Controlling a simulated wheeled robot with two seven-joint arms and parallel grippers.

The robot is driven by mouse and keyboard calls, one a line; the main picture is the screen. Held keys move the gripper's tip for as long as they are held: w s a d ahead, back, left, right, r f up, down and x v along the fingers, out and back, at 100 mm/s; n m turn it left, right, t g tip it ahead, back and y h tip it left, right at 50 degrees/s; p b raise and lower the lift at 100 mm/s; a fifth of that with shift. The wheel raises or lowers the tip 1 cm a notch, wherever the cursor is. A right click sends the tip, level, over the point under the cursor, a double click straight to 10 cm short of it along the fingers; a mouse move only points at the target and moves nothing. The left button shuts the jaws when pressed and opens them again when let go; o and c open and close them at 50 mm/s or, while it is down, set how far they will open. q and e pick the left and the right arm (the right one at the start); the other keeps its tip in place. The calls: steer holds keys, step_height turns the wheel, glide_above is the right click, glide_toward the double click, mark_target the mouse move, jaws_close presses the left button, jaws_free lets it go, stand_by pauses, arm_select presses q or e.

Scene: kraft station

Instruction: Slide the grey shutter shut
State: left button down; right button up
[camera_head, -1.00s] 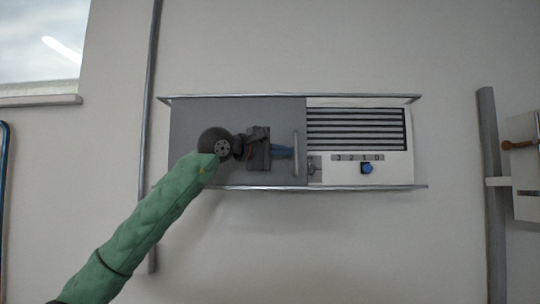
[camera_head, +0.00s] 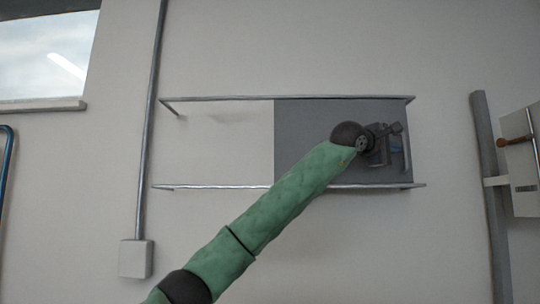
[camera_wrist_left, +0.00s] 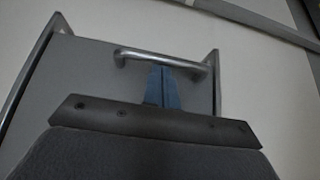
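The grey shutter (camera_head: 305,130) sits at the right end of its two rails and covers the white vent panel seen there before. Its metal bar handle (camera_wrist_left: 165,60) stands near the shutter's right edge. My left gripper (camera_head: 406,151) is in front of the shutter's right part. In the left wrist view its blue fingers (camera_wrist_left: 163,88) are together, side by side, with tips at the handle; the bar runs across them, not between them. I cannot tell whether they touch it. My right gripper is out of view.
The top rail (camera_head: 220,98) and bottom rail (camera_head: 220,187) stick out from the wall. A vertical pipe (camera_head: 150,120) with a box (camera_head: 136,258) is to the left. A grey post (camera_head: 489,180) stands to the right. The wall between the rails at left is bare.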

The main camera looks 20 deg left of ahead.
arm_select(q)
steer(key=d, duration=0.1)
steer(key=w+d, duration=0.1)
steer(key=d, duration=0.1)
steer(key=shift+s, duration=0.1)
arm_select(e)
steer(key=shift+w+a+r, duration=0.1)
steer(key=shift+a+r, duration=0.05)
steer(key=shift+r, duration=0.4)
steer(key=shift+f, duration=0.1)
arm_select(q)
steer(key=shift+a+b, duration=0.25)
steer(key=shift+b, duration=0.1)
steer(key=b, duration=0.6)
glide_toward(405, 148)
steer(key=a, duration=0.2)
steer(key=s+a, duration=0.1)
steer(key=a, duration=0.1)
steer(key=shift+a, duration=0.15)
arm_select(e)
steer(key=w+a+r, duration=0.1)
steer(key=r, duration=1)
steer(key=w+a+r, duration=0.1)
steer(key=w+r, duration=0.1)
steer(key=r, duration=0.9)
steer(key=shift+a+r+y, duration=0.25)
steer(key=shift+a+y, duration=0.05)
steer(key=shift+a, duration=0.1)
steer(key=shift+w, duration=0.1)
